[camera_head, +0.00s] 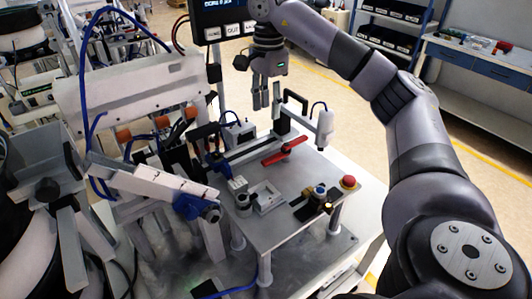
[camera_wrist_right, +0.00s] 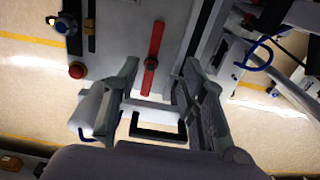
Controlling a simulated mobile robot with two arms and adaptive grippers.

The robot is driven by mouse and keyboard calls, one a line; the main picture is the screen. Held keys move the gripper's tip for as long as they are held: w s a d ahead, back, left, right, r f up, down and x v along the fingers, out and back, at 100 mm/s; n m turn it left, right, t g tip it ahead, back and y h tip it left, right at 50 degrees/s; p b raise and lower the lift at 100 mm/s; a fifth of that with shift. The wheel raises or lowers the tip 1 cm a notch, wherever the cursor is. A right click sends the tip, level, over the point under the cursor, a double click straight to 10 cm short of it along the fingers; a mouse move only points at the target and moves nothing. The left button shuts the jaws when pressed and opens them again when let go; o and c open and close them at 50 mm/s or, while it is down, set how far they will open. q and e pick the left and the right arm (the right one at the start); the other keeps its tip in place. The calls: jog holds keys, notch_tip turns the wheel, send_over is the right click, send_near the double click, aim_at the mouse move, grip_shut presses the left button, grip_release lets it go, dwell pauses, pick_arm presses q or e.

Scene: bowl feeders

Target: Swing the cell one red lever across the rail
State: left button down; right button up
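The red lever (camera_head: 284,152) lies on the grey table of the cell, turning on a small dark pivot near its middle. It runs roughly alongside the dark rail (camera_head: 245,147), on the near right side of it, and does not cross it. The lever also shows in the wrist view (camera_wrist_right: 155,45), left of the rail (camera_wrist_right: 192,35). My right gripper (camera_head: 262,104) hangs pointing down above the far end of the table, apart from the lever. In the wrist view its fingers (camera_wrist_right: 160,68) are spread with nothing between them. My left gripper is not in view.
A black bracket (camera_head: 292,97) and a white cylinder (camera_head: 325,128) stand at the table's far edge, close to my right gripper. Feeder machinery (camera_head: 130,80) crowds the left.

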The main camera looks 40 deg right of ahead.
jog(key=b, duration=0.3)
send_over(269, 159)
notch_tip(269, 159, down, 8)
jog(key=shift+f, duration=0.1)
notch_tip(269, 159, down, 6)
jog(key=shift+s+f+p, duration=0.15)
jog(key=shift+f+p, duration=0.05)
jog(key=shift+p, duration=0.5)
jog(key=shift+f, duration=0.65)
jog(key=shift+c, duration=0.4)
grip_shut()
